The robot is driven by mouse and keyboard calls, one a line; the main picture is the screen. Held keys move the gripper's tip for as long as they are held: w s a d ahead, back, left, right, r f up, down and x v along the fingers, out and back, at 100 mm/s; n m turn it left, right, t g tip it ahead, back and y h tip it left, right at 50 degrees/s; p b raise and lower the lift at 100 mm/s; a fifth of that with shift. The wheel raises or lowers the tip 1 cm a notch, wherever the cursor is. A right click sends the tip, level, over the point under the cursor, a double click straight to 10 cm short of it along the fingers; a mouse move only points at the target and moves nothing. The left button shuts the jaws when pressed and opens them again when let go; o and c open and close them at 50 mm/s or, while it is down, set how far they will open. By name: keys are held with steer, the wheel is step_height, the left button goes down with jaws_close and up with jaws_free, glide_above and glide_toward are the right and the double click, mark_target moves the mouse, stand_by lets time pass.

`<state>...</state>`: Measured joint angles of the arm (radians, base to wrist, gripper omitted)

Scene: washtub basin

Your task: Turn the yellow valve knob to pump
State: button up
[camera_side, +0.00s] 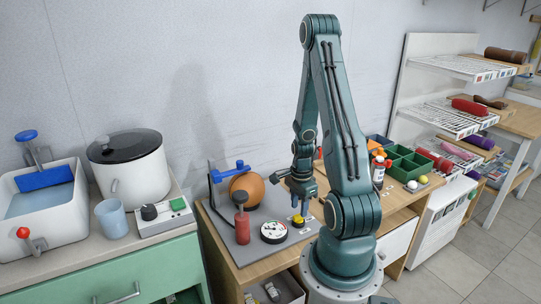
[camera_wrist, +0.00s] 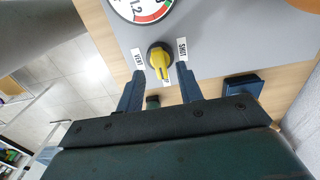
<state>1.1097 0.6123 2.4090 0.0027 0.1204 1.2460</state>
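The yellow valve knob (camera_side: 298,221) sits on the grey board (camera_side: 213,212) beside the gauge. In the wrist view the knob (camera_wrist: 158,57) is a yellow bar handle on a dark round base, running roughly up and down the picture. A "SHUT" label (camera_wrist: 182,48) is at its right and another label (camera_wrist: 139,58), seemingly "VENT", at its left. A third label (camera_wrist: 165,82) below it is partly hidden. My gripper (camera_side: 299,204) points down above the knob. In the wrist view my gripper (camera_wrist: 159,67) is open, its fingertips either side of the knob, with gaps; contact is not visible.
A dark square block (camera_wrist: 243,86) lies right of the fingers.

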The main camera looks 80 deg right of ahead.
mark_target(297, 215)
step_height(297, 215, up, 11)
stand_by(0.8)
steer(key=shift+w, duration=0.1)
steer(key=w+a+r+n+t+h, duration=0.2)
steer(key=w+a+r+n, duration=0.7)
steer(key=a+r+n, duration=0.35)
steer(key=s+a+r+n+t+y, duration=0.1)
steer(key=s+a+r+n, duration=0.1)
steer(key=a+n, duration=0.5)
steer(key=s+a+r+n+t+y, duration=0.1)
steer(key=s+a+r+n+t, duration=0.1)
steer(key=a+r+n, duration=0.3)
steer(key=shift+s+a+r+n+t, duration=0.15)
steer(key=shift+s+a+n+t, duration=0.15)
steer(key=shift+a+n, duration=0.95)
